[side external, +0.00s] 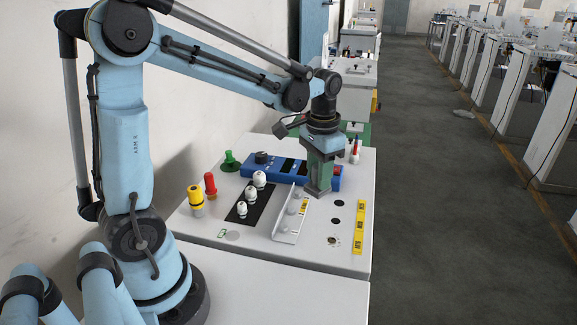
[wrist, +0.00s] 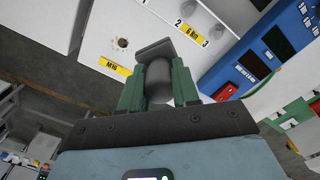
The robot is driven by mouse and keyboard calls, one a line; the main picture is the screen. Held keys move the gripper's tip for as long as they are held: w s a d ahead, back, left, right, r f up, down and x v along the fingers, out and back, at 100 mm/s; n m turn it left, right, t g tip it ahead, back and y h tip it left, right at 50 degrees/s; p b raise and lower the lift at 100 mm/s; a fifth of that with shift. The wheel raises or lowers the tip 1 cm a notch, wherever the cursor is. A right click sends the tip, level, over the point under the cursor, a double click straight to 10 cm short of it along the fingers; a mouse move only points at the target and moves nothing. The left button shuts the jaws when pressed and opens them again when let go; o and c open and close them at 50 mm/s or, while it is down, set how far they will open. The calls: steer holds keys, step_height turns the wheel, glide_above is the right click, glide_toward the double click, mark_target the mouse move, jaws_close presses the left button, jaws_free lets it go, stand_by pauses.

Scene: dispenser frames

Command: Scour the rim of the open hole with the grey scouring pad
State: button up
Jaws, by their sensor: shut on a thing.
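My gripper (side external: 320,172) is shut on the grey scouring pad (side external: 318,191), just above the white panel top. In the wrist view its green fingers (wrist: 158,80) pinch the pad's grey round grip, and the flat grey pad face (wrist: 154,48) sticks out beyond them. The open hole (side external: 333,240) has a brownish, rough-looking rim and lies nearer the panel's front edge than the gripper. In the wrist view the hole (wrist: 123,43) sits left of the pad, above a yellow M16 label (wrist: 116,66). The pad appears apart from the hole.
A white bracket (side external: 287,228) with grey knobs stands left of the gripper. A blue instrument (side external: 275,167) lies behind. White knobs stand on a black strip (side external: 236,212). Two dark round spots (side external: 338,204) and yellow labels (side external: 358,242) are on the right. Red and yellow pieces (side external: 196,201) stand left.

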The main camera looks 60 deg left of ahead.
steer(key=w+d+f+m, duration=0.1)
steer(key=d+m, duration=0.2)
steer(key=d, duration=0.5)
steer(key=shift+d+f, duration=0.15)
steer(key=shift+f, duration=2.75)
step_height(320, 180, down, 2)
steer(key=shift+f, duration=0.1)
steer(key=shift+s+a+r, duration=0.25)
steer(key=shift+s+a, duration=0.5)
steer(key=shift+a, duration=0.05)
steer(key=shift+c, duration=0.4)
steer(key=shift+s+a+f, duration=0.2)
steer(key=shift+s+a, duration=0.3)
steer(key=w+d, duration=0.2)
steer(key=shift+w+d+r, duration=0.15)
steer(key=shift+w+d, duration=0.2)
steer(key=shift+d, duration=0.05)
step_height(320, 180, up, 3)
steer(key=shift+a+f, duration=0.1)
steer(key=shift+f, duration=0.05)
steer(key=shift+r, duration=2.5)
steer(key=shift+f, duration=0.15)
